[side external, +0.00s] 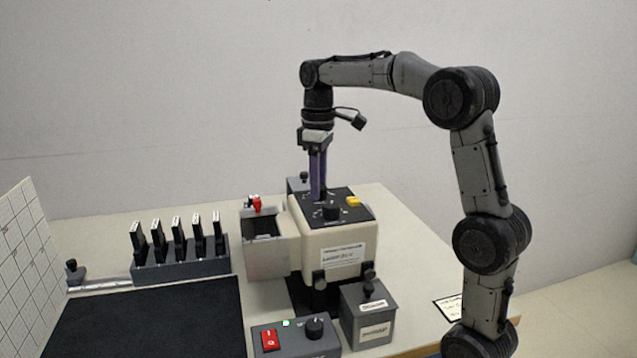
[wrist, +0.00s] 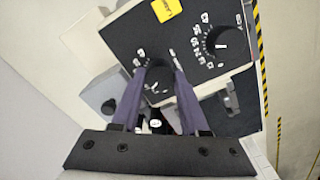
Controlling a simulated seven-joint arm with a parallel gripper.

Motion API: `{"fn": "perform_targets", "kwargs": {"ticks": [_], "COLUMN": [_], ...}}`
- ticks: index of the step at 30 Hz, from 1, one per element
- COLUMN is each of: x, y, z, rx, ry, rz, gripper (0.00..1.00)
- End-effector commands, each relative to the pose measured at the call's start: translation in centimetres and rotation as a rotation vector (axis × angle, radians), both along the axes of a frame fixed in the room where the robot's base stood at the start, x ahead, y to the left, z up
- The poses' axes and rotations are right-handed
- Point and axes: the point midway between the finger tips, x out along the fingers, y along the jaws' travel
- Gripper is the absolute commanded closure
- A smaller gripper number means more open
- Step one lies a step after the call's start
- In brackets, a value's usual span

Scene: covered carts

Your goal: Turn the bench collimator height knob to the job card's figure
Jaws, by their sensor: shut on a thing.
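The cream collimator housing (side external: 342,250) stands on the bench with a black top panel (side external: 350,215). My gripper (side external: 318,197) points straight down at the rear of this panel, its purple fingers shut on a black knob (wrist: 158,73). In the wrist view my gripper (wrist: 159,77) has one finger on each side of that knob. White scale marks ring it; its figures and its setting are too small to read. A second black knob (side external: 331,212), with a wider numbered scale, stands free on the same panel; it also shows in the wrist view (wrist: 222,41).
A white card (side external: 450,307) with unreadable writing lies at the bench's right. A yellow label (side external: 353,201) is on the panel. A grey box (side external: 367,315) and a red-switch control box (side external: 295,338) stand in front. A slotted rack (side external: 181,270) and black mat (side external: 150,320) lie left.

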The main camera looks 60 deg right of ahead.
Motion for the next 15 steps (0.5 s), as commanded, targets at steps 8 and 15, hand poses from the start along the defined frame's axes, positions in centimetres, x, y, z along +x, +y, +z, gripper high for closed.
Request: {"fn": "perform_targets", "kwargs": {"ticks": [8,15], "x": [-0.01,-0.03], "y": [0.0,-0.03], "z": [0.04,0.05], "rx": [0.001,0.001], "ry": [0.0,0.0], "rz": [-0.18,-0.397], "gripper": [1.0,1.0]}}
